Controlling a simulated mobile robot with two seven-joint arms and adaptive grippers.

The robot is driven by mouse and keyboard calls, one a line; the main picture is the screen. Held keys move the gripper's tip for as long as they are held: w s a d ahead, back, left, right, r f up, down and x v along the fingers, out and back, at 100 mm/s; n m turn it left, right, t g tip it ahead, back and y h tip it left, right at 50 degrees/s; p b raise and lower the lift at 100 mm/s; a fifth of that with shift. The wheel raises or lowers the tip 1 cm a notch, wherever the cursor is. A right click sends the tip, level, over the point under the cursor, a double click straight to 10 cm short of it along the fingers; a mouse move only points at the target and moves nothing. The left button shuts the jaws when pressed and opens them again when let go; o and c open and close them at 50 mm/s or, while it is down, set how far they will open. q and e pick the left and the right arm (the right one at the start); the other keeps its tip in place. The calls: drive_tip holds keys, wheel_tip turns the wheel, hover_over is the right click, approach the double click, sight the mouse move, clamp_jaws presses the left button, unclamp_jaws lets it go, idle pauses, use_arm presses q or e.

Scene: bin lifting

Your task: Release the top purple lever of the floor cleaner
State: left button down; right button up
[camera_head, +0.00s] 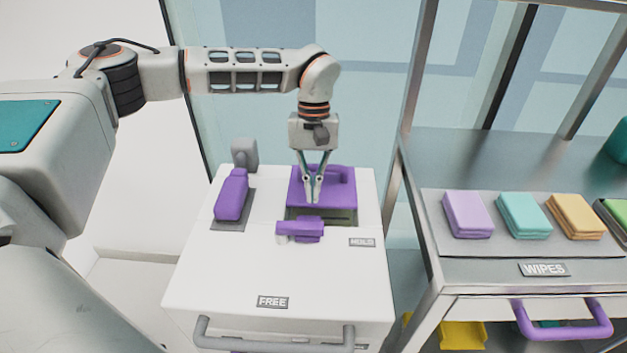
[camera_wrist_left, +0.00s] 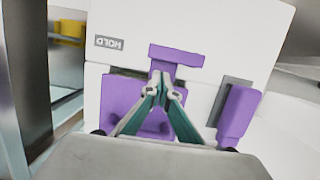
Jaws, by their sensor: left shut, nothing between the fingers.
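The floor cleaner is a white box (camera_head: 220,285) with several purple parts on top. A small purple lever with a pale end (camera_head: 303,231) lies across the front of a recess, near the HOLD label; its purple bar also shows in the wrist view (camera_wrist_left: 177,56). A larger purple block (camera_head: 338,187) covers the recess behind it. A long purple pedal-like piece (camera_head: 231,195) sits at the left on a grey plate. My left gripper (camera_head: 313,201) points down, shut and empty, with its tips over the purple block, just behind the small lever. I cannot tell whether they touch it.
A grey knob (camera_head: 244,154) stands at the box's back left. A grey handle (camera_head: 275,341) and a FREE label (camera_head: 272,302) are at the front. A metal cart (camera_head: 480,166) with folded wipes (camera_head: 467,214) and a purple handle (camera_head: 563,330) stands close at right.

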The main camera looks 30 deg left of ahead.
sight(313, 210)
use_arm(q)
drive_tip(key=x, duration=0.5)
drive_tip(key=shift+f, duration=0.2)
